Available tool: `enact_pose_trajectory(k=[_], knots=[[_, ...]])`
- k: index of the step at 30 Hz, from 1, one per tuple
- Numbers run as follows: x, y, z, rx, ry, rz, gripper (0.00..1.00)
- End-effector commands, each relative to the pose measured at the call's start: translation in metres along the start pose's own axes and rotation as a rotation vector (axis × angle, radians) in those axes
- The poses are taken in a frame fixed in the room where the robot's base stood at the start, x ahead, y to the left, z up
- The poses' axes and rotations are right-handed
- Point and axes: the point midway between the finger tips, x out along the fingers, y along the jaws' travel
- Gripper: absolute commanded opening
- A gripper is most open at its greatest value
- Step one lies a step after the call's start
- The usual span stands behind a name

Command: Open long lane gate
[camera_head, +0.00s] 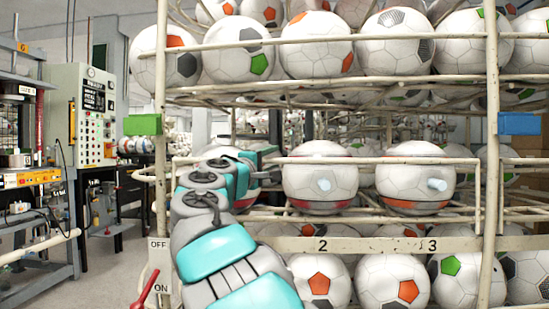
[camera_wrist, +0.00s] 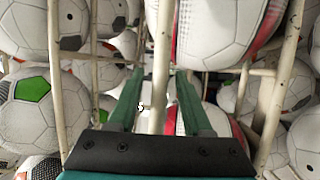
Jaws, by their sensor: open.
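A long cream rail frame (camera_head: 365,160) crosses in front of the middle row of balls, ending in a short upright at the right. It looks like the lane gate, but no label shows on it. My gripper (camera_head: 262,168) is at its left part, above the lane left of number 2. In the wrist view my gripper (camera_wrist: 160,75) is open, with a green finger on each side of a cream bar (camera_wrist: 158,60). Contact between fingers and bar cannot be told.
Balls with pale knobs stand behind the rail at lanes 2 (camera_head: 323,185) and 3 (camera_head: 437,184). Rack posts stand left (camera_head: 160,80) and right (camera_head: 491,130). Open floor lies left of the rack.

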Motion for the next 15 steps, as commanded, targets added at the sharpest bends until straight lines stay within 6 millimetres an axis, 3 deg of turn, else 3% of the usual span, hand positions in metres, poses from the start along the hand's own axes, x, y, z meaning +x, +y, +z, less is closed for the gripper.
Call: enact_pose_trajectory(k=[6,14,15], knots=[[0.0121,0.0011,0.0003,0.001,-0.001,0.002,0.5],[0.013,0.001,0.0008,0.001,-0.001,0.002,0.5],[0.013,0.0008,0.0008,0.001,-0.001,0.001,0.45]])
